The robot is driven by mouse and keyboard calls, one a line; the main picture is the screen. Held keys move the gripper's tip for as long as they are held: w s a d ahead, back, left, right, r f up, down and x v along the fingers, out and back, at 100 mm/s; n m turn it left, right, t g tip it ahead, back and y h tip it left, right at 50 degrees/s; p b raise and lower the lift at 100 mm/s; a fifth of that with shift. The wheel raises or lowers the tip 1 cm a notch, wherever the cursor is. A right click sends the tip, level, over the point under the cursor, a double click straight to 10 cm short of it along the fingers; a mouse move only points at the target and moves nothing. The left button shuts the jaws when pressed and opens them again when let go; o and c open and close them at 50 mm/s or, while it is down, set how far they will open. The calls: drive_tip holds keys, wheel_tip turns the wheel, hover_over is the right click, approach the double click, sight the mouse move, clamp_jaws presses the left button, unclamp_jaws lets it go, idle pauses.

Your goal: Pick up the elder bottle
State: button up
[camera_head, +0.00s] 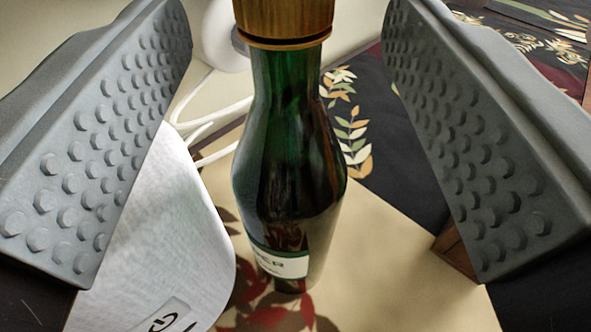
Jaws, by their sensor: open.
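My gripper (289,40) is open, with one studded grey finger on the left and the other on the right. The bottle stands between the two fingers, with a visible gap on each side. The top of the cap is cut off by the frame's upper edge.
A white rounded object (165,250) with a power symbol lies close to the bottle's left. A white cable (215,125) and a white round thing (222,38) are behind it. Dark leaf-patterned cloth (400,160) is at the right. A brown wooden piece (453,252) shows beside the right finger.

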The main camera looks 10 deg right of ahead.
drive_tip(key=shift+w+d, duration=0.15)
drive_tip(key=shift+w, duration=0.9)
drive_tip(key=shift+c, duration=0.4)
clamp_jaws()
